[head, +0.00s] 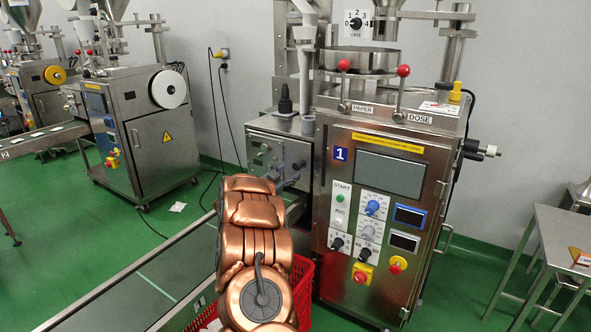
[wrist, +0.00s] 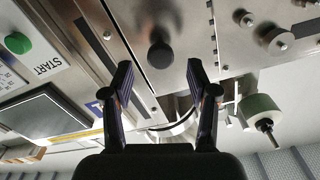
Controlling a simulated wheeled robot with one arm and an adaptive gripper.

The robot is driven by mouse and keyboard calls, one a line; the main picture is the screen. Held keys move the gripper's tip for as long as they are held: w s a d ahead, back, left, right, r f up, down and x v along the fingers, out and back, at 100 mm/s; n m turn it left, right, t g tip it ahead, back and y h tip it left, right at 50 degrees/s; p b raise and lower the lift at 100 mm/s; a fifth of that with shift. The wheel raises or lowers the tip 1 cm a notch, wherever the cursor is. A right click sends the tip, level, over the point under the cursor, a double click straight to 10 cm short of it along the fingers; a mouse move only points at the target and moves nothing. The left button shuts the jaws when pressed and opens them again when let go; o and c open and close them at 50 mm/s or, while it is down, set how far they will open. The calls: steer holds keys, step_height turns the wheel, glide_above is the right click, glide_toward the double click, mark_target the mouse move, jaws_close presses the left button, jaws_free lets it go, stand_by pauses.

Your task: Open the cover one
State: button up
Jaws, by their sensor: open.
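Machine one (head: 420,165) is a steel cabinet with a blue "1" label (head: 340,154), standing right of centre in the head view. I cannot tell for sure which panel is its cover. In the wrist view, a steel panel (wrist: 120,12) beside the front face carries a round black knob (wrist: 161,55). My gripper (wrist: 160,68) is open and empty, with its fingers on either side of the knob in the picture. Contact or distance to the knob cannot be told. In the head view my copper arm hides part of the machine's left side, and the gripper itself is hard to make out.
A green START button (wrist: 17,43) and a screen (wrist: 45,110) are left of my gripper in the wrist view. A conveyor (head: 150,285) and a red basket (head: 302,280) lie beside my arm. A steel table (head: 560,235) stands at right. Green floor is open at left.

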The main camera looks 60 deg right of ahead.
mark_target(295, 168)
steer(key=shift+w+d, duration=0.1)
steer(key=shift+d, duration=2.55)
jaws_close()
